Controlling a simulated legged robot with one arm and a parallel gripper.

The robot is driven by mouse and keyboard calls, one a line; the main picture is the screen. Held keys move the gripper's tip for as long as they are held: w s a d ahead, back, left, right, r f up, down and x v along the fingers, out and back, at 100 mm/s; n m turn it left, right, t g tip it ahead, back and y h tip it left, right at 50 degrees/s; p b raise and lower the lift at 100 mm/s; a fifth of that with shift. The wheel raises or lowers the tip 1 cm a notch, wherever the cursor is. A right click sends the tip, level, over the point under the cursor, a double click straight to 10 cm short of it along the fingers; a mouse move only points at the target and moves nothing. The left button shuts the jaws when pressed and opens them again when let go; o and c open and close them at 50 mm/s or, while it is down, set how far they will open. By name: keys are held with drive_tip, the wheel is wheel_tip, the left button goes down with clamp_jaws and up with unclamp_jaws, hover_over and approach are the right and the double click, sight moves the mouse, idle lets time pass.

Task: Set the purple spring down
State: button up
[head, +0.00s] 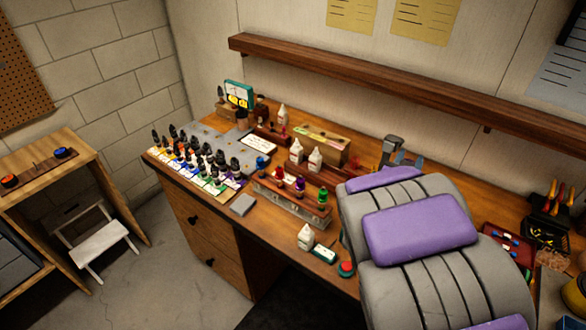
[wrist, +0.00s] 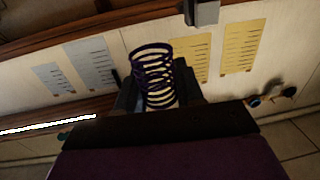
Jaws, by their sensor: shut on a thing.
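The purple spring (wrist: 153,72) shows in the wrist view as a dark purple open coil. It stands out between the two dark fingers of my gripper (wrist: 158,88), which is shut on its lower part. Papers on the wall show behind the spring. In the head view my arm covers the right part of the workbench (head: 265,228), and I cannot make out the spring in my gripper there. How high the spring is above any surface cannot be told.
A wooden rack (head: 291,198) holds small red, purple and green items. Many dropper bottles (head: 205,160) stand at the bench's left. A wooden shelf (head: 400,90) runs along the wall. A red tray (head: 507,245) lies at right.

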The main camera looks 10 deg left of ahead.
drive_tip(key=a+f+n+y, duration=0.1)
drive_tip(key=a+f, duration=0.5)
drive_tip(key=a, duration=0.6)
drive_tip(key=a+f+n+y, duration=0.1)
drive_tip(key=a+f+y, duration=0.1)
drive_tip(key=a+f, duration=0.5)
drive_tip(key=a+f+n+y, duration=0.1)
drive_tip(key=a+f, duration=0.5)
drive_tip(key=a, duration=1.1)
drive_tip(key=shift+s+a+f+t+y, duration=0.15)
drive_tip(key=shift+s+a+t+y, duration=0.1)
drive_tip(key=shift+t+y, duration=0.25)
drive_tip(key=shift+d, duration=0.1)
drive_tip(key=shift+f+b, duration=0.6)
drive_tip(key=shift+f, duration=4.15)
drive_tip(key=shift+f, duration=0.4)
drive_tip(key=o, duration=1)
